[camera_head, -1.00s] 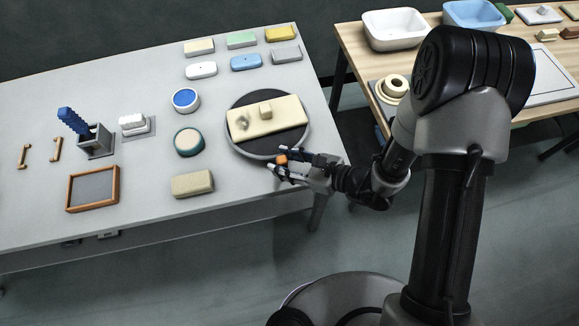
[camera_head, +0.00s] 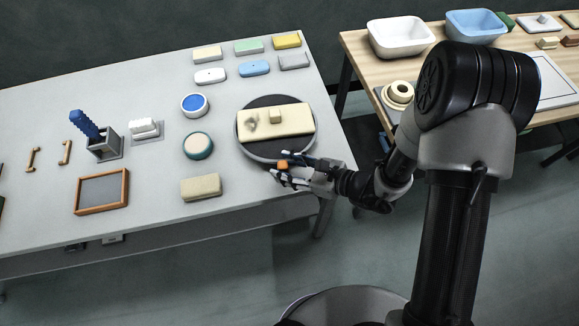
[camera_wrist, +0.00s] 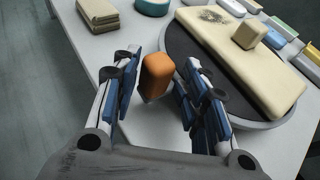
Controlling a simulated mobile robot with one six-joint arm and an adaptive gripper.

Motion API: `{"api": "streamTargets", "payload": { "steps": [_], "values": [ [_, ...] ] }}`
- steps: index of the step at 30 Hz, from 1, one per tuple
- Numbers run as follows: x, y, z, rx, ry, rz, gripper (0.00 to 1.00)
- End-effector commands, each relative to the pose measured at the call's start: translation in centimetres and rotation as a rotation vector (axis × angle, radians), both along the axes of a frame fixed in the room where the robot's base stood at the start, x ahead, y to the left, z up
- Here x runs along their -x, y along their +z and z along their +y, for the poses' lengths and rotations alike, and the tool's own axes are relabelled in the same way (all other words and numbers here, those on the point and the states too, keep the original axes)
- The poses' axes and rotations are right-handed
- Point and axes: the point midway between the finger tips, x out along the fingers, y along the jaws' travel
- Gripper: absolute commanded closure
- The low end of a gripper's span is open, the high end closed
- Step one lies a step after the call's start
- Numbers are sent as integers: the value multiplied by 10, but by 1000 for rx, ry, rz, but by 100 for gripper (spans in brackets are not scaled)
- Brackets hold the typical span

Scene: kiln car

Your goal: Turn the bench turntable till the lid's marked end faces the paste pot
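The turntable (camera_head: 243,145) has a round dark top and grey rim at the table's right. A long cream lid (camera_head: 290,125) with a block knob lies across it. One end of the lid has a dark smudge, which points left toward two round pots, one blue-topped (camera_head: 194,105) and one teal-sided (camera_head: 198,147); I cannot tell which is the paste pot. An orange peg (camera_wrist: 158,76) stands at the turntable's near rim. My gripper (camera_wrist: 160,62) is open around it, fingers on either side, with gaps showing. The smudge also shows at the wrist view's top.
A wood-framed slate (camera_head: 128,190) and a grey holder with a blue brush lie further left. Several coloured blocks line the back. A wooden table (camera_head: 355,50) with basins stands right.

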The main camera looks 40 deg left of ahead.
Motion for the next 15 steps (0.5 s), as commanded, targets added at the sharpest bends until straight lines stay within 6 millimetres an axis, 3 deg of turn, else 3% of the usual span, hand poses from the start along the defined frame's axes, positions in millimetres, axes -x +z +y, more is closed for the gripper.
{"api": "streamTargets", "payload": {
  "steps": [15],
  "values": [
    [-6,4,0,-11,-9,-8,57]
  ]
}}
